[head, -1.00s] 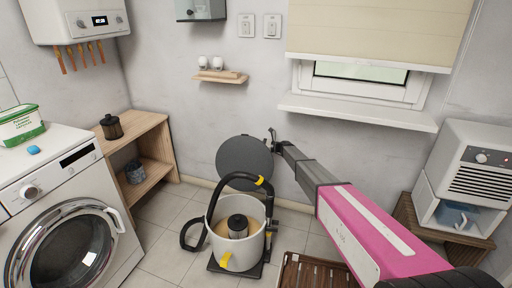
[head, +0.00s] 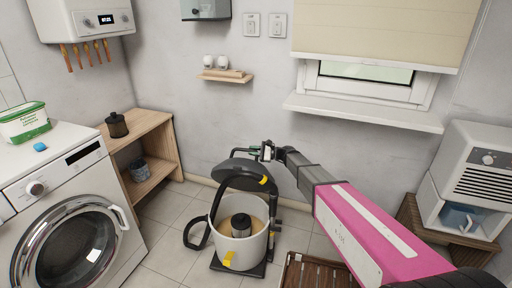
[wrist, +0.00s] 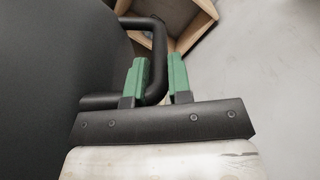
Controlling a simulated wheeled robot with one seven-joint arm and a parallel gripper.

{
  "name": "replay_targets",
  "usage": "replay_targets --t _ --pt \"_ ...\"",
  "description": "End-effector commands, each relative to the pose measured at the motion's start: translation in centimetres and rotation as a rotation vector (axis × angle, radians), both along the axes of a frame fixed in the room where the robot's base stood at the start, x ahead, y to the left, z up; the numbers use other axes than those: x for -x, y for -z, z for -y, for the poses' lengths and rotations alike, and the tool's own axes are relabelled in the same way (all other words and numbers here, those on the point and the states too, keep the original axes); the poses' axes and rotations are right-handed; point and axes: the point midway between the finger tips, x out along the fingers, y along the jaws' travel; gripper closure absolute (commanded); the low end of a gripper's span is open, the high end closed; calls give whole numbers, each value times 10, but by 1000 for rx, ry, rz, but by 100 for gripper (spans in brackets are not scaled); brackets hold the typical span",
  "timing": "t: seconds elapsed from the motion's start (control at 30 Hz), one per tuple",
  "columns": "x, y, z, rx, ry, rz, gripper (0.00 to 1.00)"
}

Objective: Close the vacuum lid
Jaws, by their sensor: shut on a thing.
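The vacuum lid (head: 232,169) is a dark round disc, tilted partway down above the back of the light grey vacuum drum (head: 213,217). The drum's top is still open, with a dark filter (head: 241,226) showing inside. In the wrist view, the green fingers of my gripper (wrist: 161,80) are shut on the black lid handle (wrist: 158,42), with the lid (wrist: 45,80) filling the left side. The exact finger contact is partly hidden.
A washing machine (head: 73,215) and a wooden shelf (head: 160,131) stand left. A slatted wooden stool (head: 312,272) is in front right, and a white appliance (head: 462,180) stands far right.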

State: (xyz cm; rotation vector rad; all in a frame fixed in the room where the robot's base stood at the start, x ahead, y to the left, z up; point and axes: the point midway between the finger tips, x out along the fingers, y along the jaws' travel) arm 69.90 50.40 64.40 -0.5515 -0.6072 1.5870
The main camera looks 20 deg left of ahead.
Motion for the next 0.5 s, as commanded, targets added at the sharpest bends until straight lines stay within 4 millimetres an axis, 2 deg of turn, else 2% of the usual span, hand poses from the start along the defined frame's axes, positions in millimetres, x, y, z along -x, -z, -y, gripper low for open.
replay_targets --t 0.03,0.2,0.5 --pt "19 -2 4 -5 1 41 100" --pt "60 4 8 -20 0 191 100" --pt "111 22 12 -40 2 396 100"
